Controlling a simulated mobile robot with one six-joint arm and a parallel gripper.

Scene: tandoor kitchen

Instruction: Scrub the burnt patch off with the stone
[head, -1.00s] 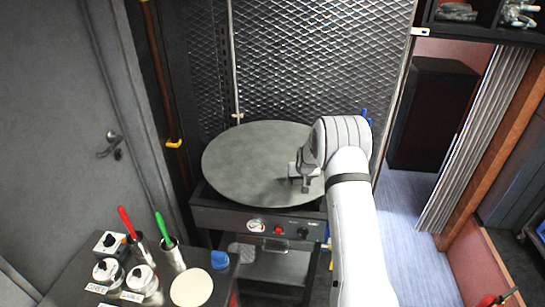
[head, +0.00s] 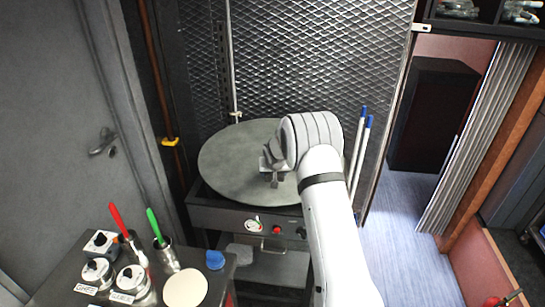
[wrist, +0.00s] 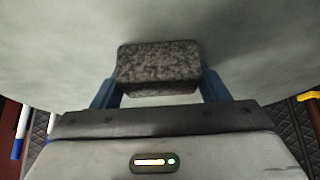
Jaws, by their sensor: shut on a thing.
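My gripper (head: 272,172) is over the right part of the round grey griddle plate (head: 228,165). In the wrist view its two blue fingers are shut on a dark speckled stone block (wrist: 158,66). The stone is close over the pale plate surface (wrist: 60,60); I cannot tell whether it touches. I make out no clear burnt patch on the plate; it may be hidden by the stone or my arm.
The plate sits on a dark stand with knobs (head: 277,230). At front left a counter holds labelled pots (head: 131,279), red- and green-handled tools and a pale disc (head: 185,288). Blue-tipped rods (head: 361,150) stand right of the plate. A mesh wall (head: 300,60) is behind.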

